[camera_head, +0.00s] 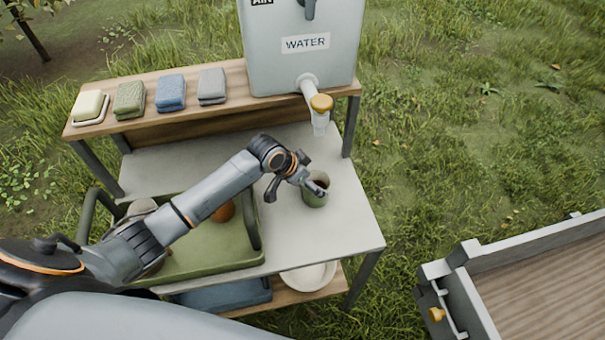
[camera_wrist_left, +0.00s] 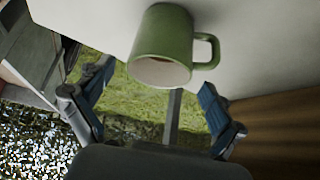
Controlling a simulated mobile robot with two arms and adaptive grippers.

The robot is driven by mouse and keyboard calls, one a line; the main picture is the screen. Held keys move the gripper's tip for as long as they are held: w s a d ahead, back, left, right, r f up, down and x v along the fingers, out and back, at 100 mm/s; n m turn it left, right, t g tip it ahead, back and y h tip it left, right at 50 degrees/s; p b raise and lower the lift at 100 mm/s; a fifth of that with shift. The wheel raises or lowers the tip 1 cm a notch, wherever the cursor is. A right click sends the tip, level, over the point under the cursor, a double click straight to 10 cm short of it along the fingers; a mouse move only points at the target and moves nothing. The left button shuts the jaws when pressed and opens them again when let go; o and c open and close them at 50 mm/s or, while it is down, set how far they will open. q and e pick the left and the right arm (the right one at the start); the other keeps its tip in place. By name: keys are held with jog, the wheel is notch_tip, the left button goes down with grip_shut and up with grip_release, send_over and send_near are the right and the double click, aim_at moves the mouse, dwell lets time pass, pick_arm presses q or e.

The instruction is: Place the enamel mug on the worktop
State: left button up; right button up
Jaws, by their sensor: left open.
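The green enamel mug (camera_head: 315,194) stands upright on the grey worktop (camera_head: 346,226), right of the green tray. My left gripper (camera_head: 298,190) is at the mug in the head view, partly covering it. In the left wrist view the mug (camera_wrist_left: 163,45) appears upside down, its handle to the right. There the left gripper (camera_wrist_left: 150,105) has its two fingers spread wide with nothing between them, and the mug lies beyond the fingertips. My right gripper is not in view.
A green tray (camera_head: 254,241) with a round orange-brown thing inside stands left of the mug. A water tank (camera_head: 300,65) with a tap sits on the shelf behind, beside folded cloths and soap. A white basin (camera_head: 308,278) is below. A wooden cart (camera_head: 545,280) stands at right.

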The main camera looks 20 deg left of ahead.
pick_arm(q)
jog(key=v, duration=0.6)
jog(key=shift+r, duration=0.15)
jog(key=shift+s, duration=0.1)
